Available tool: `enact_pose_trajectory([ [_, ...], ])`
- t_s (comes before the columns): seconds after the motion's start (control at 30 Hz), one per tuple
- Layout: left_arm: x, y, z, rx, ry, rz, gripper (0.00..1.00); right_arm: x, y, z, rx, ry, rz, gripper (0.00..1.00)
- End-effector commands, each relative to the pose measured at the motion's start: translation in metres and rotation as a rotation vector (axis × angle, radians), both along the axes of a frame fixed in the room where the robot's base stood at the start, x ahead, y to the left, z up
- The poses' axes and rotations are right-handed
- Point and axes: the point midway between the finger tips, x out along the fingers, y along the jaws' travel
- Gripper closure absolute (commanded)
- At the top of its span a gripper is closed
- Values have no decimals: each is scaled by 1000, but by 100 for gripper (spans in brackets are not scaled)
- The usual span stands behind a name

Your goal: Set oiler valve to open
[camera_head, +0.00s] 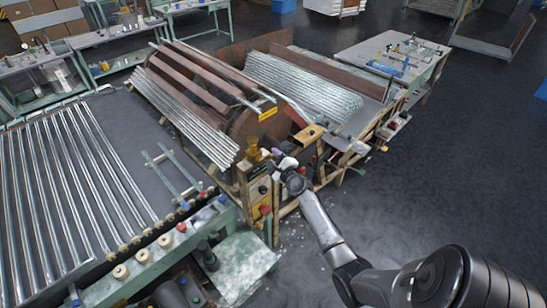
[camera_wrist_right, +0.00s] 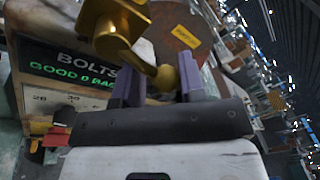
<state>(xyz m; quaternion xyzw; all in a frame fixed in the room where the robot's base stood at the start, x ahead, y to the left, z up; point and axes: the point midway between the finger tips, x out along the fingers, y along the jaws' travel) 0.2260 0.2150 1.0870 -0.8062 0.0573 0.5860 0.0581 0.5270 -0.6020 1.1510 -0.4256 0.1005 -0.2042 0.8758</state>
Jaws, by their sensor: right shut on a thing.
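The oiler is a yellow brass fitting (camera_head: 253,149) on top of the machine's control post in the head view. In the right wrist view its brass body (camera_wrist_right: 122,28) fills the top, and a short brass valve lever (camera_wrist_right: 166,77) with a rounded end reaches down from it. My right gripper (camera_head: 278,164) is beside the oiler. In the wrist view its two grey-purple fingers (camera_wrist_right: 159,80) stand on either side of the lever, shut on it. The lever's exact angle is hard to tell. My left gripper is in neither view.
A panel reading "BOLTS" (camera_wrist_right: 75,68) lies close to the left of the fingers in the wrist view. A drum with a yellow label (camera_wrist_right: 187,37) is behind. Open dark floor (camera_head: 460,170) is at right.

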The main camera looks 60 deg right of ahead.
Motion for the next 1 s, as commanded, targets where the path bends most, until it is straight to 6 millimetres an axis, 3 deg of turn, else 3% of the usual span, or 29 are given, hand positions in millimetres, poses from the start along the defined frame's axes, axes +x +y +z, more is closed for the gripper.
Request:
enact_pose_trajectory([
  [0.27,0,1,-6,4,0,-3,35,1,-1,9,-104,16,-2,87],
  [1.0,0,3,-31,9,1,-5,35,4,13,39,-764,187,-2,87],
])
